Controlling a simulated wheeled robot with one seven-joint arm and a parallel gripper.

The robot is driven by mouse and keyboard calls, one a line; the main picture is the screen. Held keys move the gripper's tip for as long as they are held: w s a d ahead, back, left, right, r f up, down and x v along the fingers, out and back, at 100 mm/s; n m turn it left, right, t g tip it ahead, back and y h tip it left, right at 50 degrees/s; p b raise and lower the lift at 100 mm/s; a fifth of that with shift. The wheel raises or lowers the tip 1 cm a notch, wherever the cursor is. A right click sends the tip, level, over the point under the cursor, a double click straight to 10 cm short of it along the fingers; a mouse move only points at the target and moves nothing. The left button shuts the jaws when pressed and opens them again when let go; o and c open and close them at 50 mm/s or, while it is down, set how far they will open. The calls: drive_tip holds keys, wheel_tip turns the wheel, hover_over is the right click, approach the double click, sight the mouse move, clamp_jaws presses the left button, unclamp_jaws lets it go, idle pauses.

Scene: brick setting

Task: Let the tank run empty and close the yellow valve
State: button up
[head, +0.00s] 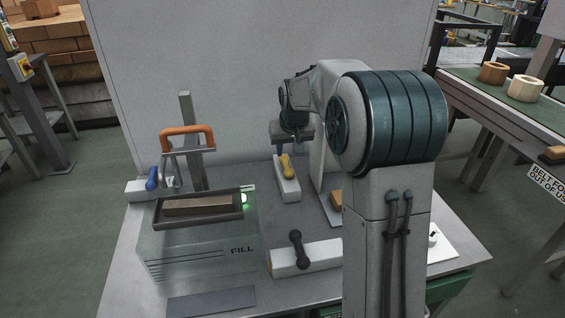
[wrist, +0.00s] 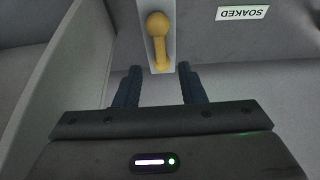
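A green light glows at the frame's right corner. The yellow valve (head: 287,168) is a knobbed handle on a white block behind the tank, to its right. In the wrist view the yellow valve handle (wrist: 157,40) stands just beyond my gripper (wrist: 157,85). The two dark fingers are apart, with nothing between them. The handle lies ahead of the gap, apart from the fingers. The water level cannot be seen.
A blue-handled valve (head: 152,178) stands left, beside an orange-handled lifting frame (head: 187,138). A black-handled valve (head: 297,248) sits on a white block in front. A grey panel (head: 250,70) rises behind the bench.

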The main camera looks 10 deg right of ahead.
sight(286, 163)
drive_tip(key=x, duration=0.7)
drive_tip(key=shift+f, duration=0.1)
clamp_jaws()
